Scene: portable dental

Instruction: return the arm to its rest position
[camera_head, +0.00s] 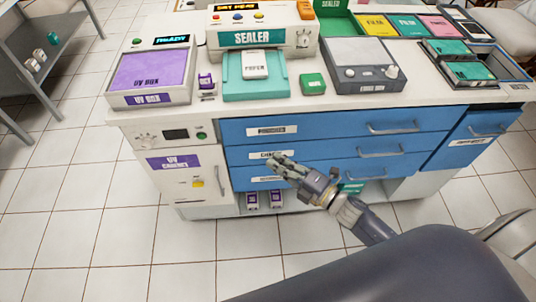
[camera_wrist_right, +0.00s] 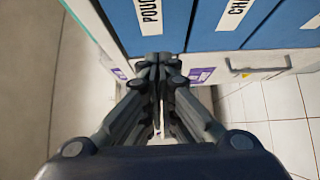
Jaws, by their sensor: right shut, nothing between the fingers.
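My right gripper (camera_head: 281,163) is in front of the blue drawers of the white cabinet in the head view. Its fingers point up and to the left, near the lower drawer labels. In the right wrist view the fingers of the gripper (camera_wrist_right: 158,62) meet at the tips, with nothing between them. My left gripper is in neither view.
The blue drawers (camera_head: 340,143) and a white UV cabinet door (camera_head: 185,190) face me, all shut. On the counter stand a purple-topped UV box (camera_head: 150,72), a sealer (camera_head: 262,38), a grey device (camera_head: 358,62) and coloured trays. Tiled floor (camera_head: 90,225) is clear at left.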

